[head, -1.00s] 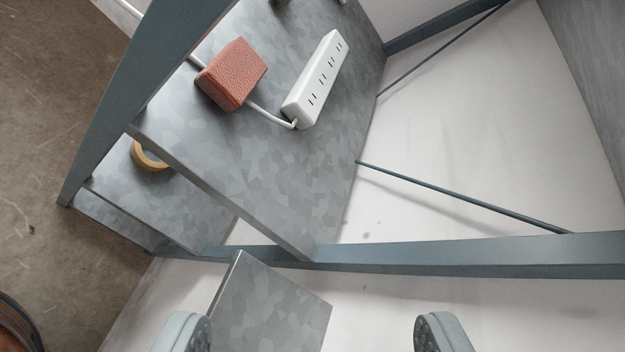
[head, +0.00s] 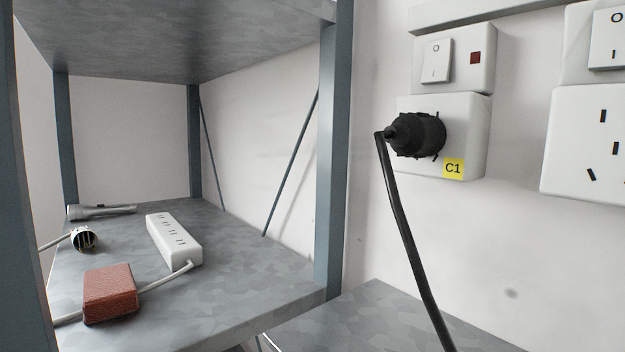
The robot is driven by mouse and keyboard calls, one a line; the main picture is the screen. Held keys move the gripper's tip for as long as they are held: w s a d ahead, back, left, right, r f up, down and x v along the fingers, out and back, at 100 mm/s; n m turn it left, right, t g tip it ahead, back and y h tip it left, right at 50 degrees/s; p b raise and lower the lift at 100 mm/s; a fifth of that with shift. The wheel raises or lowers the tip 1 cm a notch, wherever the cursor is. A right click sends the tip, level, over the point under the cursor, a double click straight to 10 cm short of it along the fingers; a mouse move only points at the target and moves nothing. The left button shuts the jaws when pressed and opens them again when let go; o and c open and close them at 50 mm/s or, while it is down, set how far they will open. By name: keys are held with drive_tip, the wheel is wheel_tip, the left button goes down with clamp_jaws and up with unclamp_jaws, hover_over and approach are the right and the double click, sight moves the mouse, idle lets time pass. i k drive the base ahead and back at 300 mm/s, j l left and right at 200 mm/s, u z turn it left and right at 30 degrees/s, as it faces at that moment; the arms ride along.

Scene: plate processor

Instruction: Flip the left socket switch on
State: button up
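The left socket (head: 465,150) is a white wall unit with a yellow C1 label, right of the shelf post. A black plug (head: 418,135) sits in it, and its black cable hangs down. Just above is the left socket switch (head: 436,62), a white rocker marked with a circle and a line, beside a small dark red indicator window (head: 475,58). Which side of the rocker is pressed in is hard to tell. A second switch (head: 609,40) and an empty socket (head: 590,140) are partly cut off at the right edge. My gripper is outside the view.
A grey metal shelf (head: 240,270) stands on the left, with a white power strip (head: 174,240), a reddish-brown box (head: 110,294), a plug (head: 84,238) and a flashlight (head: 100,211). Its blue-grey post (head: 335,150) rises close to the left socket. A grey surface (head: 380,320) lies below.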

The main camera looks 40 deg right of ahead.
sight(438, 53)
drive_tip(key=z, duration=1.25)
